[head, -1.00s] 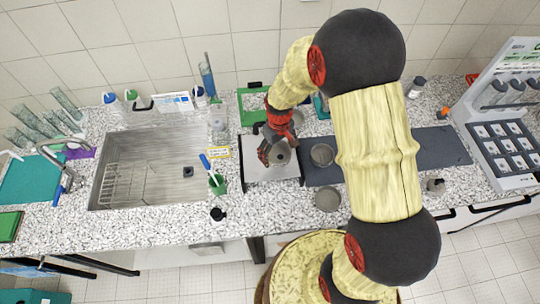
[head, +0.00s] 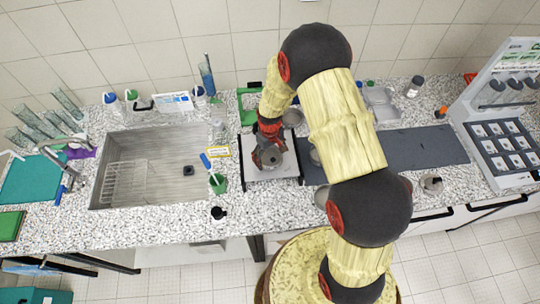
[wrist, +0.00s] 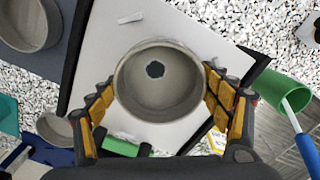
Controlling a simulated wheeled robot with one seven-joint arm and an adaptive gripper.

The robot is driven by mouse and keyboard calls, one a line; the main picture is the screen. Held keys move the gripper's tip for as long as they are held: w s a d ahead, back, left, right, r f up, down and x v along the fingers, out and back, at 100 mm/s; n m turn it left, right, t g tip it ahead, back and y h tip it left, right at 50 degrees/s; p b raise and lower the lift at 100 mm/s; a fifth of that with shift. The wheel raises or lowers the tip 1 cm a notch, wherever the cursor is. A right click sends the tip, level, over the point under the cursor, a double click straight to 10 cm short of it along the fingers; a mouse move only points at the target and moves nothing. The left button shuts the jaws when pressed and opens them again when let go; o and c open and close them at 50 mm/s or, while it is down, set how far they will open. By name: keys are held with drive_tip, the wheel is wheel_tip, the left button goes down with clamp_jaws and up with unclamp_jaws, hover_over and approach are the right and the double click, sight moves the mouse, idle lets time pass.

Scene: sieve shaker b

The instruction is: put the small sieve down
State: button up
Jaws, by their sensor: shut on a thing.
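My gripper (head: 266,150) is shut on a small round grey sieve (wrist: 160,103). In the wrist view, my yellow-padded fingers (wrist: 165,105) grip its wall from both sides. A dark irregular spot shows inside, at its bottom. The sieve also shows in the head view (head: 270,160), over the white plate (head: 283,172) of a low device with dark side edges. The white plate (wrist: 105,50) lies beneath the sieve in the wrist view too. I cannot tell whether the sieve touches the plate.
A grey round pan (wrist: 28,22) stands right of the device in the head view, mostly behind my arm. A dark mat (head: 430,146) lies farther right. A green cup (head: 218,184) with a blue-handled tool and the sink (head: 120,140) are left.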

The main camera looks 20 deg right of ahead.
drive_tip(key=shift+f, duration=0.1)
drive_tip(key=o, duration=0.8)
drive_tip(key=shift+f, duration=0.1)
drive_tip(key=o, duration=0.4)
drive_tip(key=shift+o, duration=0.4)
